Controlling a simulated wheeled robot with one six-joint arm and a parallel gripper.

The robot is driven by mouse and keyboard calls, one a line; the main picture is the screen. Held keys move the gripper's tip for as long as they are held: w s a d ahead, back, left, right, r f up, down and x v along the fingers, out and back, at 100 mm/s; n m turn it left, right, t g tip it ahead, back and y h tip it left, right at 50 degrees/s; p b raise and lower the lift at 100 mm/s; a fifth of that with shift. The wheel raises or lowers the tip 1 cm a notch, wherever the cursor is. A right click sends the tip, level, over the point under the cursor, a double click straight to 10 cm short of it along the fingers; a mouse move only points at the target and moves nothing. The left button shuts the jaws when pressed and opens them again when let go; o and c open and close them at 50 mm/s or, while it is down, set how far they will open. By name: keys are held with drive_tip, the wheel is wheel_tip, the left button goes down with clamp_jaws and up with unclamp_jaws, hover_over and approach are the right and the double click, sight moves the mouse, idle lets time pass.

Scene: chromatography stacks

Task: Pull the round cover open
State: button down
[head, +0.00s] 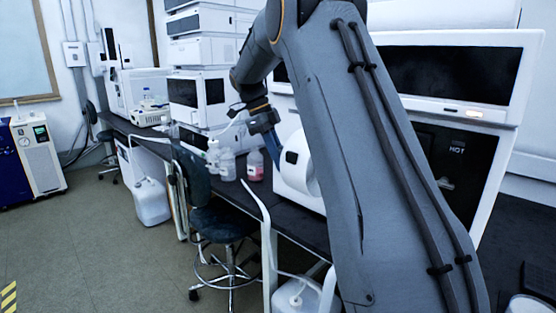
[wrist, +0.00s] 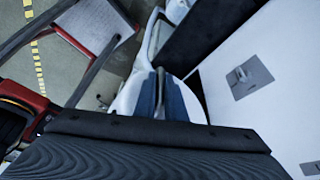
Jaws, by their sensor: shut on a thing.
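In the wrist view the cover is the white curved shape (wrist: 130,97) around the fingers. There my gripper (wrist: 160,98) has its two blue fingers closed on a thin edge of the cover. How far the cover stands open I cannot tell.
A pink-labelled bottle (head: 254,166) and a clear bottle (head: 226,165) stand on the dark bench close left of my gripper. A dark blue chair (head: 205,205) stands in front of the bench. White jugs (head: 151,202) are on the floor.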

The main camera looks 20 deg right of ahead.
drive_tip(key=shift+w, duration=0.15)
drive_tip(key=c, duration=1.8)
unclamp_jaws()
drive_tip(key=shift+c, duration=0.2)
drive_tip(key=b+v, duration=0.1)
drive_tip(key=v, duration=0.6)
drive_tip(key=shift+r, duration=0.4)
drive_tip(key=s+a+f+n+t+y, duration=0.1)
drive_tip(key=s+a+f+n, duration=0.3)
drive_tip(key=s+f+n, duration=0.4)
drive_tip(key=s+a+f+n+t+y, duration=0.1)
drive_tip(key=s+a+f+n, duration=0.3)
drive_tip(key=s+f+n, duration=0.4)
drive_tip(key=s+a+f+n+t+y, duration=0.1)
drive_tip(key=s+a+f+n, duration=0.3)
drive_tip(key=s, duration=1.2)
wheel_tip(320, 180, down, 4)
drive_tip(key=n, duration=0.6)
drive_tip(key=shift+n, duration=0.4)
